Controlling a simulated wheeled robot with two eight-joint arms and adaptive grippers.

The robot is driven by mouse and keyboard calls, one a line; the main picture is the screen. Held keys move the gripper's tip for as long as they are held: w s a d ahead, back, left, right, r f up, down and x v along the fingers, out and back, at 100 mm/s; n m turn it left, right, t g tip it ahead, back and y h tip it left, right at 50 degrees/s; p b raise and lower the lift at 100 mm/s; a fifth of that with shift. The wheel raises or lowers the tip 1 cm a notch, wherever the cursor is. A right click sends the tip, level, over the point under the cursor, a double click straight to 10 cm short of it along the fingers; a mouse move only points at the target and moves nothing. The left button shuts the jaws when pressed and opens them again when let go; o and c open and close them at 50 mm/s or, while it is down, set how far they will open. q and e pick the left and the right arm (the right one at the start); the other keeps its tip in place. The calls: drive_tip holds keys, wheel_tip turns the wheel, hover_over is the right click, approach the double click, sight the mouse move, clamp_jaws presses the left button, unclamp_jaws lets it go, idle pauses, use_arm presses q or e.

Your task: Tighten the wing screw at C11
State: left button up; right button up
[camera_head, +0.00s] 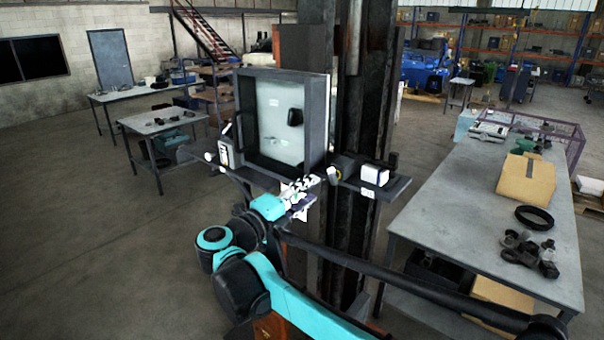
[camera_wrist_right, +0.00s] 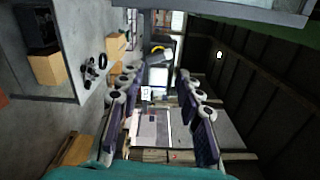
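My right gripper (camera_head: 302,187) is in front of the lower right corner of the dark-framed cabinet (camera_head: 328,112), beside a narrow shelf (camera_head: 398,187). In the right wrist view its two fingers stand apart with nothing between their tips (camera_wrist_right: 160,82). I cannot make out a wing screw or read a C11 mark. A small white label (camera_head: 367,193) is on the shelf edge. My left gripper is not in view.
A white box (camera_head: 374,175) stands on the shelf. Dark steel columns (camera_head: 365,90) rise behind it. A long grey workbench (camera_head: 455,205) at right holds a cardboard box (camera_head: 526,178), a black ring (camera_head: 534,217) and dark parts. Open floor lies at left.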

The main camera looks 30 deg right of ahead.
sight(331, 178)
drive_tip(key=d+n, duration=0.1)
drive_tip(key=n, duration=0.7)
drive_tip(key=d+n, duration=0.1)
drive_tip(key=n, duration=0.7)
drive_tip(key=w+d+n, duration=0.1)
drive_tip(key=n, duration=0.7)
drive_tip(key=shift+d+f, duration=0.1)
drive_tip(key=shift+d, duration=0.1)
drive_tip(key=shift+w+d, duration=0.35)
drive_tip(key=shift+d, duration=0.2)
drive_tip(key=shift+d, duration=0.2)
drive_tip(key=shift+x, duration=1.8)
